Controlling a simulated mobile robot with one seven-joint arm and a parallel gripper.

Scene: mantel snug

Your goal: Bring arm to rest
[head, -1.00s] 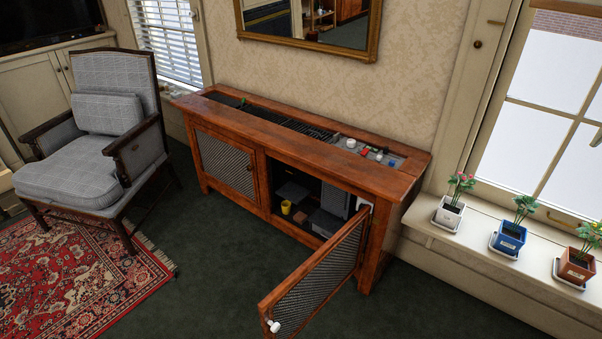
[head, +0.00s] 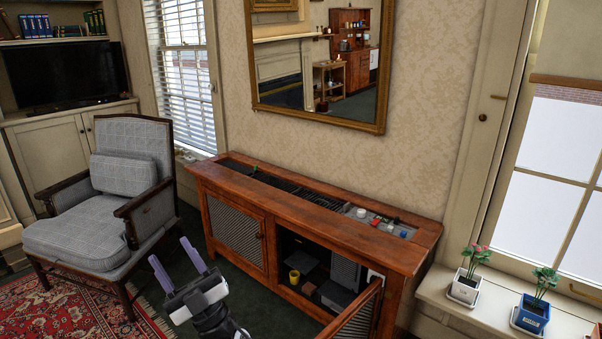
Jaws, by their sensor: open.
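My gripper (head: 174,264) shows at the lower left of the head view, its two purple-grey fingers apart and nothing between them. It appears in front of the wooden cabinet (head: 323,220) and the armchair's right side, touching neither as far as I can see. The rest of my arm runs out of the bottom edge of the picture.
The cabinet's right door (head: 358,318) stands open, with a yellow cup (head: 294,277) inside. Its left door (head: 236,232) is shut. A grey armchair (head: 88,235) stands at the left on a red rug (head: 62,318). Potted plants (head: 467,282) line the right windowsill.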

